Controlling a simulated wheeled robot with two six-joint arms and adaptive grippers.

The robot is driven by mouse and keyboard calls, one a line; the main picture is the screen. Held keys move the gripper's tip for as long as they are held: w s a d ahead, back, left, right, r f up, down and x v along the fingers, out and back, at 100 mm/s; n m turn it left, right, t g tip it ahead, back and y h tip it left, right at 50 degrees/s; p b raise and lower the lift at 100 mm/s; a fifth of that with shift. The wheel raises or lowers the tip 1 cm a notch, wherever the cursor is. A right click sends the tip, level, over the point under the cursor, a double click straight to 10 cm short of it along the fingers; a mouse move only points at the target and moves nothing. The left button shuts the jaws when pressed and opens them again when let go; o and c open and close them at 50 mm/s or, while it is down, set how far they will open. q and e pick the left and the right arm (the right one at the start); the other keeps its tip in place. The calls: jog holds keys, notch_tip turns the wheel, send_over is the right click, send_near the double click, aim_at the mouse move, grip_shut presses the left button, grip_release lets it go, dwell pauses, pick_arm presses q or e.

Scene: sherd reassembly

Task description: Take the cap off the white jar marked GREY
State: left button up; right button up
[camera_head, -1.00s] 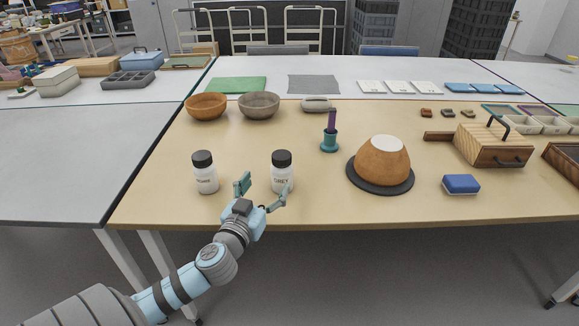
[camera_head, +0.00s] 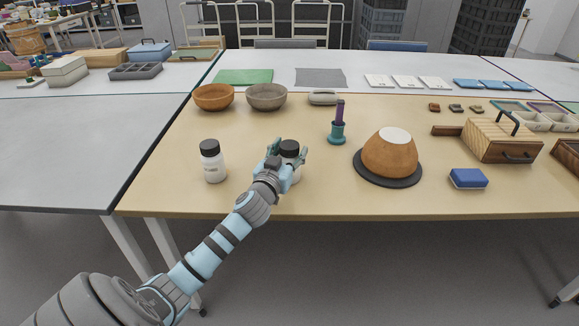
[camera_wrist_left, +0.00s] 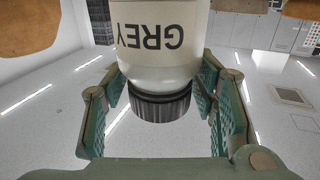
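The white jar marked GREY (camera_wrist_left: 160,35) shows upside down in the left wrist view, its label readable. Its dark ribbed cap (camera_wrist_left: 162,105) is on it. In the head view the cap (camera_head: 290,147) shows, while my left gripper hides most of the jar's body. My left gripper (camera_head: 289,149) is at the cap's height, with one finger on each side. In the left wrist view the green-padded fingers of the gripper (camera_wrist_left: 165,105) stand apart, with a narrow gap on both sides of the cap. My right gripper is not in view.
A second white jar with a dark cap (camera_head: 212,162) stands to the left. Two bowls, orange (camera_head: 213,97) and grey (camera_head: 266,97), sit behind. A teal stand with a purple rod (camera_head: 337,130) and a brown vessel on a dark disc (camera_head: 389,155) are to the right.

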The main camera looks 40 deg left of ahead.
pick_arm(q)
grip_shut()
